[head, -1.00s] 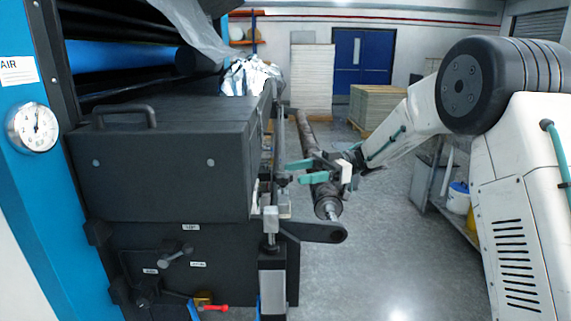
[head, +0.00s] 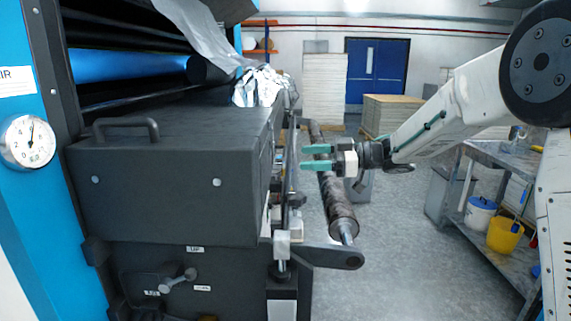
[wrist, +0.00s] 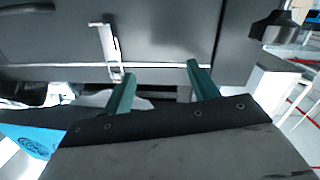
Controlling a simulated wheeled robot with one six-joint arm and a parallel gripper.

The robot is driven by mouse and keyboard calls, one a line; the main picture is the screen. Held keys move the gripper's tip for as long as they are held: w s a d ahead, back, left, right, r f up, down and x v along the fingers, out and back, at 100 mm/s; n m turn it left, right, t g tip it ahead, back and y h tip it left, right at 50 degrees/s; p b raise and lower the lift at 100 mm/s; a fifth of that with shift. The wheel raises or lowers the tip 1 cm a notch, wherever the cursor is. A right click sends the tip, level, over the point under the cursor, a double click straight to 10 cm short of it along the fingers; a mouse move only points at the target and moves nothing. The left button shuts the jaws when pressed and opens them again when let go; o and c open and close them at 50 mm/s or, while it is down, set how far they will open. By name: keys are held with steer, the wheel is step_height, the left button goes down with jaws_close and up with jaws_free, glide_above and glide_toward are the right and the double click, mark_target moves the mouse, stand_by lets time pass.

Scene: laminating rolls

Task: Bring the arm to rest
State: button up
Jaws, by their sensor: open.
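My gripper (head: 318,158) has teal fingers and points left toward the black laminating machine (head: 170,180) in the head view. It is open, with nothing between its fingers. In the wrist view the two teal fingers (wrist: 160,88) stand apart in front of the machine's dark panel (wrist: 160,35). In the head view a dark, worn roll (head: 337,200) slants down beside the machine, its upper part below and behind the gripper. I cannot tell whether the gripper touches anything.
A gauge (head: 28,141) sits on the blue frame at left. A black lever (head: 335,256) juts out low on the machine. A shelf bench at right holds a yellow bucket (head: 505,235) and a white bucket (head: 480,215). Pallet stacks (head: 393,115) stand behind. The floor between is clear.

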steer(key=w+d+r+m+t+h, duration=0.2)
steer(key=d+r+m+t+h, duration=0.65)
steer(key=d+t, duration=0.3)
steer(key=s+d+f+m+h, duration=0.3)
steer(key=s+d+m+h, duration=0.4)
steer(key=s+d+h, duration=0.25)
steer(key=s+f+m+g, duration=0.1)
steer(key=s+f+g, duration=0.3)
steer(key=s, duration=0.7)
steer(key=s+f+m+g, duration=0.1)
steer(key=s+f+g, duration=0.3)
steer(key=s, duration=0.7)
steer(key=s+a+f+m+g+y, duration=0.1)
steer(key=s+f+g, duration=0.3)
steer(key=s, duration=0.8)
steer(key=shift+f, duration=0.7)
steer(key=shift+a+m, duration=0.1)
steer(key=shift+m, duration=0.15)
